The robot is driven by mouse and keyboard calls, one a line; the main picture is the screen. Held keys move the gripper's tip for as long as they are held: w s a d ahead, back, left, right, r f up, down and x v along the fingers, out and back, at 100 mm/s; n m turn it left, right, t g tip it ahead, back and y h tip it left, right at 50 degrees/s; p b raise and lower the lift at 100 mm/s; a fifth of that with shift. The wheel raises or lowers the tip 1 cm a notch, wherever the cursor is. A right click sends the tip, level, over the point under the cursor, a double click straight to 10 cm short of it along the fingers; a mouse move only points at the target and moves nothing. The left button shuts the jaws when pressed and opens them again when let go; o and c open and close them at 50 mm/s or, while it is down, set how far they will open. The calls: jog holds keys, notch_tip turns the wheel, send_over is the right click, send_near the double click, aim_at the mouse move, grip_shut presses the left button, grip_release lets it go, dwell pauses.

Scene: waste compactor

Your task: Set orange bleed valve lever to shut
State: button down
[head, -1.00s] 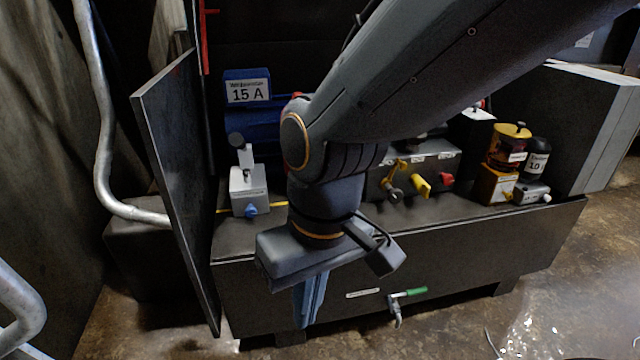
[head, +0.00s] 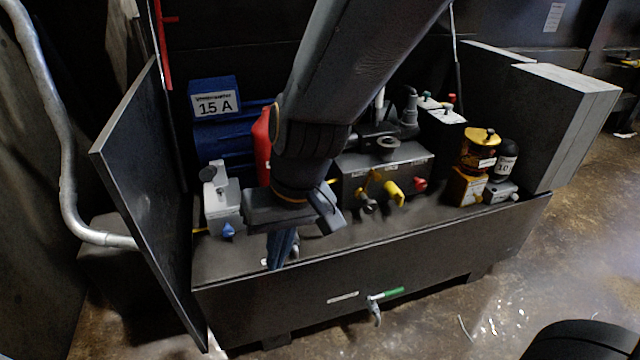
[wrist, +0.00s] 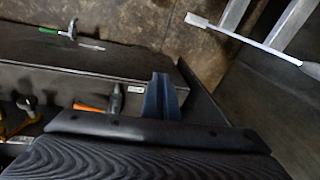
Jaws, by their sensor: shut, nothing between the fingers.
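The orange bleed valve lever (wrist: 90,108) shows in the wrist view, left of my fingers. Its orange grip points left from a grey metal valve body (wrist: 115,98), beside a small white label (wrist: 138,90). In the head view the lever is hidden behind my gripper and arm. My gripper (head: 281,252) has blue fingers, pressed together with nothing between them, pointing down over the front part of the dark unit. In the wrist view the fingers (wrist: 161,95) show to the right of the valve, apart from the lever in the picture.
A green-handled valve (head: 393,292) is on the unit's front face. A valve block with yellow (head: 394,192) and red (head: 420,184) handles stands right of my arm. A grey box with a blue knob (head: 228,231) and an upright dark panel (head: 140,190) stand left.

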jog(key=w+r+m+t+p, duration=0.25)
jog(key=w+p, duration=0.45)
jog(key=p, duration=0.4)
jog(key=w+d+m+h+p, duration=0.2)
jog(key=w+d+h+p, duration=0.15)
jog(key=d+p, duration=0.55)
jog(key=w+f+b, duration=0.2)
jog(key=w+f, duration=0.5)
jog(key=f, duration=0.4)
jog(key=shift+w+a+y, duration=0.2)
jog(key=shift+a+y, duration=0.25)
jog(key=shift+f, duration=0.1)
